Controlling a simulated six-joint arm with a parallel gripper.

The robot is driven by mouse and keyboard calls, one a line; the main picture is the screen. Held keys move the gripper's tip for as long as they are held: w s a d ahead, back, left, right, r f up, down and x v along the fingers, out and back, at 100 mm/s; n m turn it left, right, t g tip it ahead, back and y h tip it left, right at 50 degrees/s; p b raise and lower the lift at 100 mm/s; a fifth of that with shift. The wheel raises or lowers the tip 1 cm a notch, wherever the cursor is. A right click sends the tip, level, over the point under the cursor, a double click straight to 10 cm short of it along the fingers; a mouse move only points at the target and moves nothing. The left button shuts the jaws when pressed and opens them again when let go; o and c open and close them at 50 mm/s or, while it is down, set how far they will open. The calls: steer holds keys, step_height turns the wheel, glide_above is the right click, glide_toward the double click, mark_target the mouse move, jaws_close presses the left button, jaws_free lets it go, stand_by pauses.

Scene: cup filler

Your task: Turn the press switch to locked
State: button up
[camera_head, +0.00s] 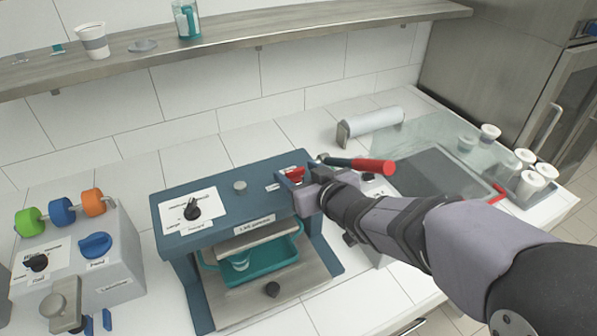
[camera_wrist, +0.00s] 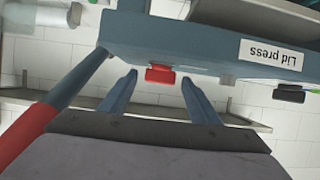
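The blue lid press (camera_head: 178,247) stands in the middle of the counter. A small red switch (camera_head: 293,173) sits at the right of its top, beside small white labels too small to read. In the wrist view, which is upside down, the red switch (camera_wrist: 160,74) juts from the blue body. My gripper (camera_head: 297,186) is at this right end of the press. In the wrist view my gripper (camera_wrist: 160,82) is open, with one finger on each side of the red switch and gaps to both. A black knob (camera_head: 192,210) on a white plate sits at the press's top left.
A lever with a red handle (camera_head: 372,166) is close to my gripper, and shows on the left in the wrist view (camera_wrist: 62,105). A grey dispenser (camera_head: 120,268) stands left. A shelf (camera_head: 240,38) runs behind.

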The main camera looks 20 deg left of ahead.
steer(key=shift+r, duration=0.1)
steer(key=v, duration=0.7)
stand_by(0.5)
steer(key=shift+s+d, duration=0.1)
